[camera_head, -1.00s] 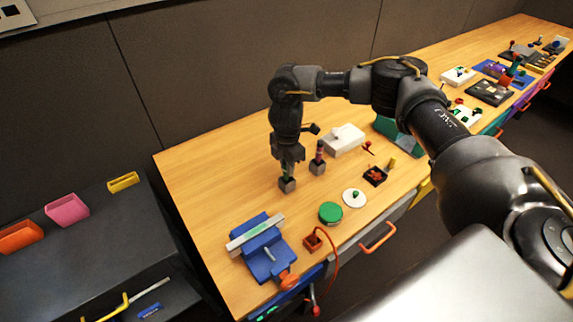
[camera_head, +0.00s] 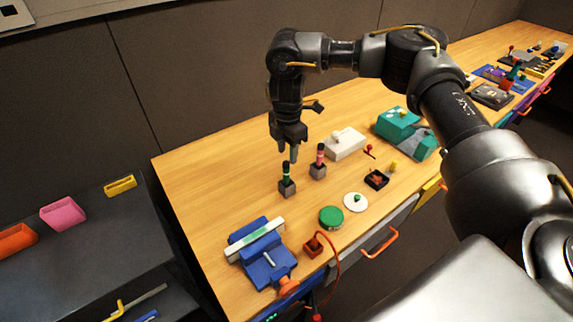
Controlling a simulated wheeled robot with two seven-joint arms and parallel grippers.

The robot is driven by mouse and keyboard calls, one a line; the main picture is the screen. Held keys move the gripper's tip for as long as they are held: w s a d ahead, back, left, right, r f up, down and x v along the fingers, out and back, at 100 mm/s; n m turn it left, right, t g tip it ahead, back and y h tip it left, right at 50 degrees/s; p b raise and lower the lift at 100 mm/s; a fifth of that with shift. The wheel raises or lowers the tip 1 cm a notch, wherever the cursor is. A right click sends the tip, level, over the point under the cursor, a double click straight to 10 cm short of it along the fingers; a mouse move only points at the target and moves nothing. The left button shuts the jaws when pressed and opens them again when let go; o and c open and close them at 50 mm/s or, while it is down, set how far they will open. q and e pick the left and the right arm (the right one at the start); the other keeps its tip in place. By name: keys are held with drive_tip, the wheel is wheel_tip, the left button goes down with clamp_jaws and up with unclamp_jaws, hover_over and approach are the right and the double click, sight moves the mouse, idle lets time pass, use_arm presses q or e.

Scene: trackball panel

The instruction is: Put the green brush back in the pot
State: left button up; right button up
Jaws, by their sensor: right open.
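The green brush (camera_head: 286,172) stands upright in a small grey pot (camera_head: 287,189) on the wooden workbench. Its dark handle end points up and its green band shows above the pot's rim. My right gripper (camera_head: 288,156) is above the brush, fingers pointing down, open and empty. It looks clear of the brush, with the fingertips close to the top of the handle. A second brush with a pink-red band (camera_head: 320,155) stands in another grey pot (camera_head: 318,172) to the right. My left gripper is out of view.
A white block (camera_head: 345,143) and a teal device (camera_head: 397,124) stand behind to the right. A green disc (camera_head: 331,217), a white disc (camera_head: 356,202) and a dark tray (camera_head: 376,179) lie nearby. A blue vise (camera_head: 263,262) is in front. The bench left of the pots is bare.

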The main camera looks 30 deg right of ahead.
drive_tip(key=shift+r, duration=1.6)
